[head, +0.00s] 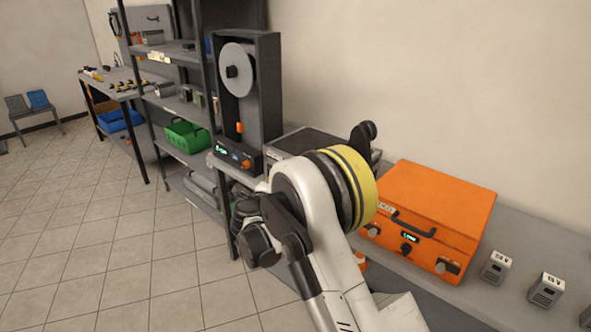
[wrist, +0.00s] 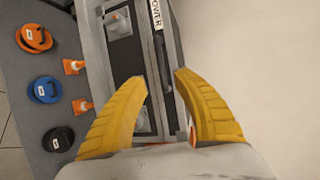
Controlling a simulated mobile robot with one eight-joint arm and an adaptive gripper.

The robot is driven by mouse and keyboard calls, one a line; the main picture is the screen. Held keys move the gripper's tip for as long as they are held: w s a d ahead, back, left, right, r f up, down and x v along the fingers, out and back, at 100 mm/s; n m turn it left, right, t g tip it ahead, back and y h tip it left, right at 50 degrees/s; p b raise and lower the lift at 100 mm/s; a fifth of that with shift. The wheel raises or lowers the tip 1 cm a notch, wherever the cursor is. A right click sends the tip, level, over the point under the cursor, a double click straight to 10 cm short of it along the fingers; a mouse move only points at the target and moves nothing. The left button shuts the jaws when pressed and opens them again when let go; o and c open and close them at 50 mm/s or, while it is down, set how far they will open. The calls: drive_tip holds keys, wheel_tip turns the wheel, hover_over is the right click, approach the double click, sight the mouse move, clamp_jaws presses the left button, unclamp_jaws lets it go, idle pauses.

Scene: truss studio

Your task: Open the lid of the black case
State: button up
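The black case (head: 312,141) sits on the bench behind my arm in the head view, with a dark top and a grey body. My arm hides much of it. In the wrist view, the case (wrist: 122,58) shows a dark panel in a grey frame, a metal fitting, and a strip lettered "POWER". Its lid looks closed, as far as it shows. My gripper (wrist: 162,76) has two yellow fingers spread apart over the edge of the case, with nothing held between them. I cannot tell whether they touch it. The gripper is hidden in the head view.
An orange case (head: 435,205) stands right of my arm, with small grey blocks (head: 546,290) beyond. A tall dark unit with a spool (head: 237,70) stands left. Orange (wrist: 33,38), blue (wrist: 45,89) and black (wrist: 58,138) discs and orange cones (wrist: 73,66) lie beside the case.

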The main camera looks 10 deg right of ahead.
drive_tip(key=b+x, duration=0.3)
drive_tip(key=x, duration=0.7)
drive_tip(key=shift+w, duration=0.1)
clamp_jaws()
